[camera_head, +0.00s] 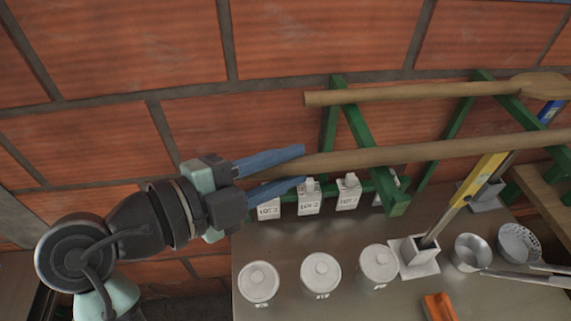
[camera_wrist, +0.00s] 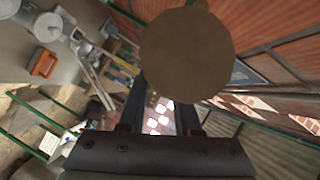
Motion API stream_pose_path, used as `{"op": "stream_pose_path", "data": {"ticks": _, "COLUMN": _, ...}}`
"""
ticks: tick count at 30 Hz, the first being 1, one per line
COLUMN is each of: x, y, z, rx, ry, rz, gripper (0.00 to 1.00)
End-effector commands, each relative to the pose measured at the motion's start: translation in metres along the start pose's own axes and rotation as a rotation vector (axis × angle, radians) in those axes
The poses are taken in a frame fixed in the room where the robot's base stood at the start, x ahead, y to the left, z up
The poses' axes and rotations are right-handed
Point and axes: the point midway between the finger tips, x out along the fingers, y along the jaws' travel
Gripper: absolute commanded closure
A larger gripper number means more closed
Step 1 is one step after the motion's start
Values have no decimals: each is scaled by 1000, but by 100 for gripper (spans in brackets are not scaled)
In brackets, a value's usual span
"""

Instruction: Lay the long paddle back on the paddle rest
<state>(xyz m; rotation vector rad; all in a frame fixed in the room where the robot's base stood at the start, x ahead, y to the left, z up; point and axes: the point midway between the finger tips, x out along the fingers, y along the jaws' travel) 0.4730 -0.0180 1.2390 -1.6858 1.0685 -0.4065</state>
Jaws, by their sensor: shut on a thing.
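A long wooden paddle (camera_head: 450,149) runs from my gripper to the right edge in the head view, where its far end is cut off. My gripper (camera_head: 304,166) is shut on its handle near the left end, one blue finger above and one below. The handle's round end (camera_wrist: 187,52) fills the upper middle of the wrist view. The green paddle rest (camera_head: 347,118) stands against the brick wall. The held paddle passes across the rest's front legs; I cannot tell whether it touches them. A second wooden paddle (camera_head: 400,93) lies higher, across the tops of the rest.
Below is a metal counter (camera_head: 340,290) with several white lidded jars (camera_head: 321,272), labelled boxes (camera_head: 309,198), a white holder (camera_head: 416,258) with a yellow-handled tool (camera_head: 486,175), a metal cup (camera_head: 472,250) and an orange block (camera_head: 438,307). The brick wall (camera_head: 130,50) is close behind.

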Motion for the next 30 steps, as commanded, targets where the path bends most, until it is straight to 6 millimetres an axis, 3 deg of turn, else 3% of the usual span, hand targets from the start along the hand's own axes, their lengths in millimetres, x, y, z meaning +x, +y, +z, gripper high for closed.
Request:
{"op": "stream_pose_path", "data": {"ticks": 3, "x": 0, "y": -2, "z": -1, "rx": -1, "ry": 2, "rz": -5, "gripper": 100}}
{"op": "stream_pose_path", "data": {"ticks": 4, "x": 0, "y": -2, "z": -1, "rx": -1, "ry": 2, "rz": -5, "gripper": 66}}
{"op": "stream_pose_path", "data": {"ticks": 10, "x": 0, "y": -1, "z": 0, "rx": 0, "ry": 1, "rz": -3, "gripper": 33}}
{"op": "stream_pose_path", "data": {"ticks": 22, "x": -9, "y": 1, "z": 2, "rx": 2, "ry": -3, "rz": 1, "gripper": 33}}
{"op": "stream_pose_path", "data": {"ticks": 30, "x": -63, "y": 2, "z": 2, "rx": 4, "ry": -6, "rz": -3, "gripper": 33}}
